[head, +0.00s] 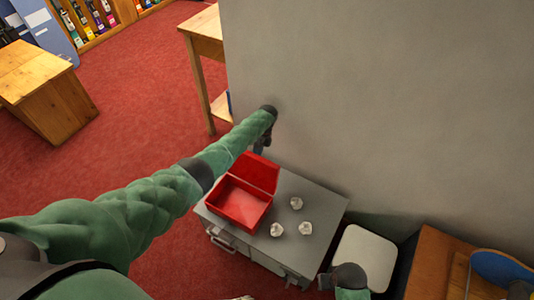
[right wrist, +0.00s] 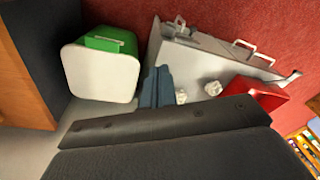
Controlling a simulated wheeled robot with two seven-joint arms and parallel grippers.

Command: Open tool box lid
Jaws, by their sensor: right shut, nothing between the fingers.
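The red tool box (head: 239,204) stands on a grey cabinet with its lid (head: 255,172) raised, tilted up along the back edge. Its inside looks empty. Part of the red box (right wrist: 257,98) also shows in the right wrist view. My left gripper (head: 261,146) is just behind the raised lid, close to the wall; its fingers are small and partly hidden, and I cannot tell if it touches the lid. My right gripper (right wrist: 157,72) is shut and empty; in the head view it is low, by the cabinet's front right corner, apart from the box.
Several crumpled white paper balls (head: 305,228) lie on the cabinet top (head: 322,203) right of the box. A white-topped bin (head: 366,252) stands right of the cabinet; its green side (right wrist: 112,41) shows in the wrist view. A grey wall (head: 390,110) rises behind. A wooden desk (head: 432,262) is at right.

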